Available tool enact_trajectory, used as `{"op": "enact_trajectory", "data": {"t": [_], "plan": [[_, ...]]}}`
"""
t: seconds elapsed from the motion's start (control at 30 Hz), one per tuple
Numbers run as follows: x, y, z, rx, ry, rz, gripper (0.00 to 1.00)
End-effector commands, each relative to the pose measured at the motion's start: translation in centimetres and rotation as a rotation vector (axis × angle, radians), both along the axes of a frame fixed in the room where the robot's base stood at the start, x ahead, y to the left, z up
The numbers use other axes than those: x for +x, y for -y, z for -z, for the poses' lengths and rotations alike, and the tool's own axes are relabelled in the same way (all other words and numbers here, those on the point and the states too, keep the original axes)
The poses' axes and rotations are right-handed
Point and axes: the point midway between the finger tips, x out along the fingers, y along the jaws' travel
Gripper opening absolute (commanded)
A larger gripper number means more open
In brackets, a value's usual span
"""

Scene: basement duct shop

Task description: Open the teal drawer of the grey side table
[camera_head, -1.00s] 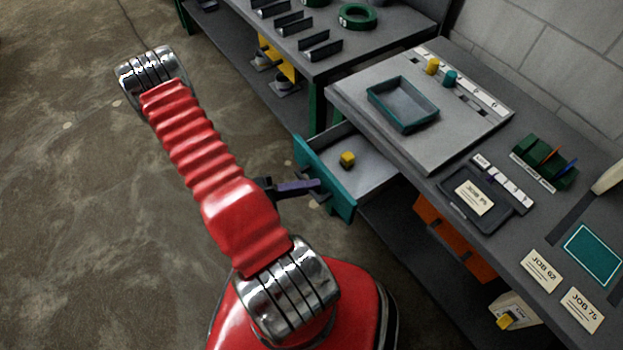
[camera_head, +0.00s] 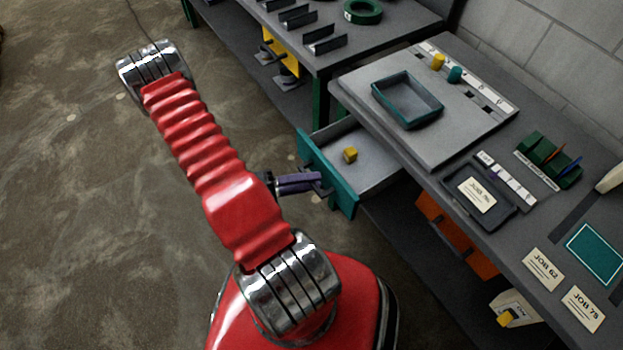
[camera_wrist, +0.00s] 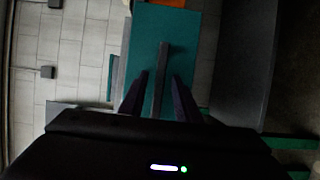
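The teal drawer (camera_head: 343,196) of the grey side table (camera_head: 365,100) stands pulled well out, and its grey inside shows in the head view. A small yellow block (camera_head: 350,155) lies in it. In the wrist view the teal drawer front (camera_wrist: 180,40) faces me, with a dark upright bar handle (camera_wrist: 161,78) on it. My gripper (camera_head: 314,184) is at the drawer front. In the wrist view its two purple fingers (camera_wrist: 159,76) stand on either side of the handle, with a gap showing on each side, so it looks open around the handle.
A teal-rimmed tray (camera_head: 407,100) and yellow and teal pieces sit on the table top. An orange drawer (camera_head: 455,238) is lower right. A dark bench (camera_head: 330,45) with green legs stands behind. The floor left of my arm is clear.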

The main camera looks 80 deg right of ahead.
Motion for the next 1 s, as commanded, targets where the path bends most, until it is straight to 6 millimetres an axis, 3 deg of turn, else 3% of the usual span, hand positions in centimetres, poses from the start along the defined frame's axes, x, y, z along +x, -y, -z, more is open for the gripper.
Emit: {"op": "enact_trajectory", "data": {"t": [0.27, 0.8, 1.0], "plan": [[2.8, -1.3, 0.0, -0.002, 0.001, -0.003, 0.3], [10.4, -5.0, 0.1, 0.0, 0.002, -0.003, 0.3], [11.8, -5.7, 0.1, 0.001, 0.002, -0.001, 0.3]]}}
